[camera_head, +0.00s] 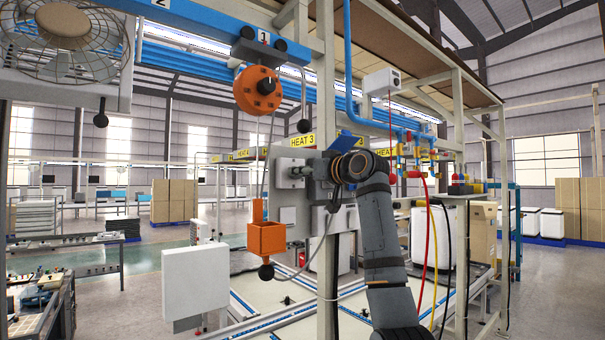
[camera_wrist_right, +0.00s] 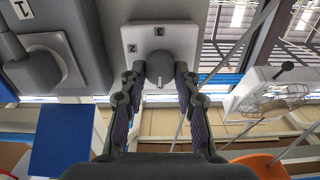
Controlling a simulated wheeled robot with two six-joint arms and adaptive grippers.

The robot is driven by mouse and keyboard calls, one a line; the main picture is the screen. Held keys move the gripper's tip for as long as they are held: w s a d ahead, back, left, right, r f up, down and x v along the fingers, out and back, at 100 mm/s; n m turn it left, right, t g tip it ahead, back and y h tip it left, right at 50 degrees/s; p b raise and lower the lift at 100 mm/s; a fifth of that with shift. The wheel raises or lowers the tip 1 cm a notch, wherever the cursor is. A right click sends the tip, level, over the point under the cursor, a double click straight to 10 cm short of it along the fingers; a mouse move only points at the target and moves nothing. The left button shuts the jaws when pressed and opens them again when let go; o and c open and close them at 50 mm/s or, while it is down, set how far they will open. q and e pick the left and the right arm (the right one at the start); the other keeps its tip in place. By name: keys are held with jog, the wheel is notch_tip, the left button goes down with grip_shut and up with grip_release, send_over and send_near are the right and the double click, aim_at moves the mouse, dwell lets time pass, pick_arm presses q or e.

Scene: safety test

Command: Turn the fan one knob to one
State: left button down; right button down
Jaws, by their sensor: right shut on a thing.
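A round grey knob (camera_wrist_right: 159,68) sits on a white plate (camera_wrist_right: 184,38) in the right wrist view. The plate carries digits that look like 2 and 3; other marks are hidden by the knob and fingers. A caged fan (camera_head: 70,40) hangs at the upper left and also shows in the wrist view (camera_wrist_right: 270,102). My left gripper is not in view.
An orange pulley (camera_head: 257,90) and an orange box (camera_head: 267,238) hang left of my arm. A pale frame post (camera_head: 327,270) stands close beside it. Hoses (camera_head: 430,230) hang at right.

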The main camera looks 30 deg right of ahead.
jog(key=shift+d+f+m+b, duration=0.1)
jog(key=shift+m+b, duration=0.5)
jog(key=shift+m, duration=5)
jog(key=c, duration=1)
grip_release()
